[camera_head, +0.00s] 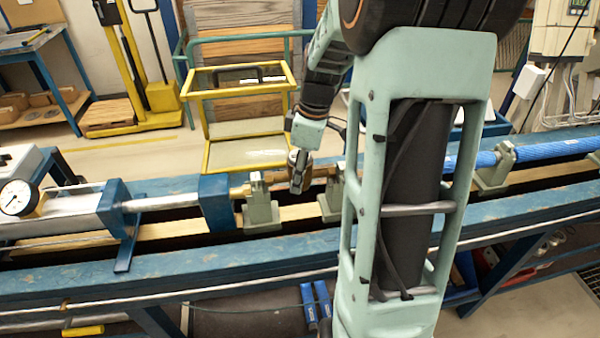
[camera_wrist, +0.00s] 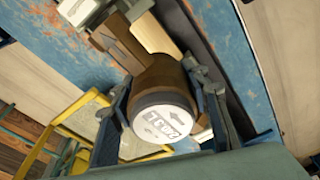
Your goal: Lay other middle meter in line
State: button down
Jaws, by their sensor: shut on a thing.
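A brown, bronze-coloured meter (camera_wrist: 165,95) with a round white dial face sits between the fingers of my gripper (camera_wrist: 165,125) in the wrist view. The fingers are shut on its sides, and its dial faces the wrist camera. In the head view my gripper (camera_head: 300,178) is over the testbench line, between two grey-green supports, the left one (camera_head: 259,205) and the right one (camera_head: 332,195). The meter is mostly hidden there behind the gripper. I cannot tell whether it rests on the supports.
The blue bench rail (camera_head: 160,285) runs along the front. A pressure gauge (camera_head: 17,198) and a clamp cylinder (camera_head: 160,202) are at the left. A blue pipe (camera_head: 550,150) is at the right. A yellow cart (camera_head: 240,120) stands behind. My own column blocks part of the bench.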

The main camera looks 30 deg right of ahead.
jog(key=shift+f, duration=0.1)
dwell(0.3)
jog(key=shift+f+b, duration=1)
jog(key=shift+f, duration=0.2)
jog(key=shift+f, duration=0.3)
dwell(0.4)
jog(key=c, duration=1)
grip_release()
jog(key=shift+f, duration=0.1)
jog(key=shift+r+p, duration=3.7)
jog(key=shift+r, duration=1.85)
